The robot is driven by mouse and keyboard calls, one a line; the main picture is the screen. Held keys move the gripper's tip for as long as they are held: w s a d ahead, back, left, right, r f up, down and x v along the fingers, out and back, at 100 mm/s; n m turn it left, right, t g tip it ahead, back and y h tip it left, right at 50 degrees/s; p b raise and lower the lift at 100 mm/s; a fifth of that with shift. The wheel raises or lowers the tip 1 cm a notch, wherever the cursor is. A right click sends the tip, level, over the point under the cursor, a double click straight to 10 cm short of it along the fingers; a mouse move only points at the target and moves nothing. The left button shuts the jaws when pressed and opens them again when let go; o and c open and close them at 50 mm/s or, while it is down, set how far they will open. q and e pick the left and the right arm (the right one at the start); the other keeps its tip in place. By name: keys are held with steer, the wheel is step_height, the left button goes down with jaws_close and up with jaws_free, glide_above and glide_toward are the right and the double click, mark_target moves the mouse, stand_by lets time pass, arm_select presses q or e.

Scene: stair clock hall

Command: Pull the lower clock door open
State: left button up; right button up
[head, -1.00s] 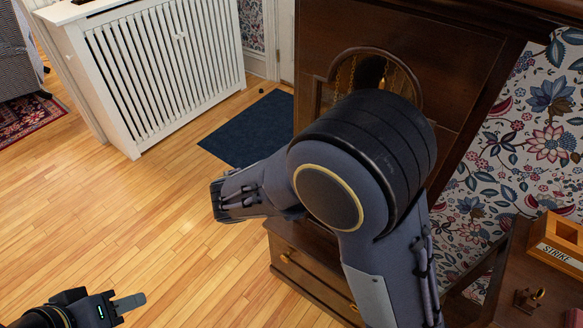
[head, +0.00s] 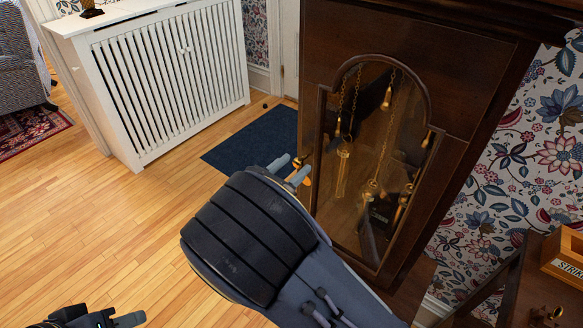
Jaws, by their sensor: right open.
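The lower clock door (head: 321,125) is a dark wood frame with an arched glass pane on the tall clock (head: 460,95). It looks shut. Chains and brass weights (head: 343,170) show through the glass. My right gripper (head: 289,170) is open at the door's left edge, beside a small brass-coloured piece (head: 308,180); I cannot tell whether it touches it. My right arm hides the clock's lower left part and base. My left gripper (head: 128,319) is at the bottom left edge, far from the clock, partly cut off; its opening is unclear.
A white slatted radiator cover (head: 165,85) stands at the back left. A dark blue mat (head: 250,140) lies left of the clock. A wooden table (head: 535,275) with a box labelled STRIKE (head: 566,255) is at the right. The wood floor (head: 95,220) at left is clear.

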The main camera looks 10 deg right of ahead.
steer(key=shift+c, duration=0.3)
jaws_close()
